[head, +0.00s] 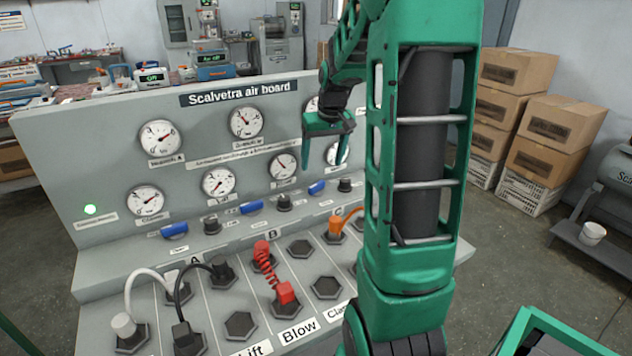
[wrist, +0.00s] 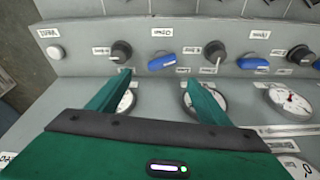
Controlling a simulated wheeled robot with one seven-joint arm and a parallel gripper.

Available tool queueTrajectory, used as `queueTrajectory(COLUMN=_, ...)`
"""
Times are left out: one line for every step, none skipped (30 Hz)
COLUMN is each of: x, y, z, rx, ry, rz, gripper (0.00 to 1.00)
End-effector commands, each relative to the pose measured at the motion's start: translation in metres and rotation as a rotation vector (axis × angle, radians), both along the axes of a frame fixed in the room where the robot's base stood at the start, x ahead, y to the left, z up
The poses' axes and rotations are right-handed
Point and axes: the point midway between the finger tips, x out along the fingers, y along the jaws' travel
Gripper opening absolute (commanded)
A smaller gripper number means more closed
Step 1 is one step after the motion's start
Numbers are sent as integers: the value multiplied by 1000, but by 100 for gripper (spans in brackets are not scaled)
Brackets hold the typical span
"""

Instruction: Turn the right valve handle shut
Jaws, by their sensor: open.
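The right valve handle (head: 316,187) is a short blue lever on the board's ledge, the rightmost of three blue levers in the head view. In the wrist view, which shows the board upside down, it is the leftmost blue lever (wrist: 161,61), lying nearly crosswise. My gripper (head: 328,130) is open and empty, in front of the board's upper panel and above the handle. In the wrist view, my fingertips (wrist: 158,79) are spread, with the handle just beyond the gap between them. I see no contact.
A black knob (wrist: 121,50) and another (wrist: 214,50) flank the handle. The middle blue lever (head: 251,207) and left blue lever (head: 174,230) share the ledge. Gauges (head: 284,165) fill the panel. A red coiled hose (head: 268,270) and orange hose (head: 340,222) stand in front.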

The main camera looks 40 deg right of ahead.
Motion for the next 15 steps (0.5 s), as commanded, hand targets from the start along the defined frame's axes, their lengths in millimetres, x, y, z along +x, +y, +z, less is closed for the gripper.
queueTrajectory(x=-5, y=-5, z=1, rx=2, ry=-14, rz=66, gripper=72)
queueTrajectory(x=-7, y=-7, z=2, rx=2, ry=-23, rz=116, gripper=72)
queueTrajectory(x=-9, y=-8, z=4, rx=0, ry=-36, rz=179, gripper=72)
queueTrajectory(x=-11, y=-9, z=5, rx=-3, ry=-47, rz=226, gripper=72)
queueTrajectory(x=-12, y=-10, z=6, rx=-5, ry=-58, rz=268, gripper=72)
queueTrajectory(x=-14, y=-10, z=8, rx=-9, ry=-71, rz=322, gripper=72)
queueTrajectory(x=-15, y=-10, z=9, rx=-13, ry=-81, rz=359, gripper=72)
queueTrajectory(x=-17, y=-11, z=10, rx=-17, ry=-90, rz=391, gripper=72)
queueTrajectory(x=-18, y=-11, z=12, rx=-21, ry=-101, rz=430, gripper=72)
queueTrajectory(x=-19, y=-11, z=13, rx=-24, ry=-107, rz=454, gripper=72)
queueTrajectory(x=-20, y=-11, z=13, rx=-27, ry=-113, rz=476, gripper=72)
queueTrajectory(x=-20, y=-11, z=14, rx=-31, ry=-120, rz=498, gripper=72)
queueTrajectory(x=-21, y=-11, z=15, rx=-33, ry=-123, rz=511, gripper=72)
queueTrajectory(x=-21, y=-11, z=15, rx=-35, ry=-126, rz=520, gripper=72)
queueTrajectory(x=-21, y=-11, z=14, rx=-36, ry=-128, rz=529, gripper=72)
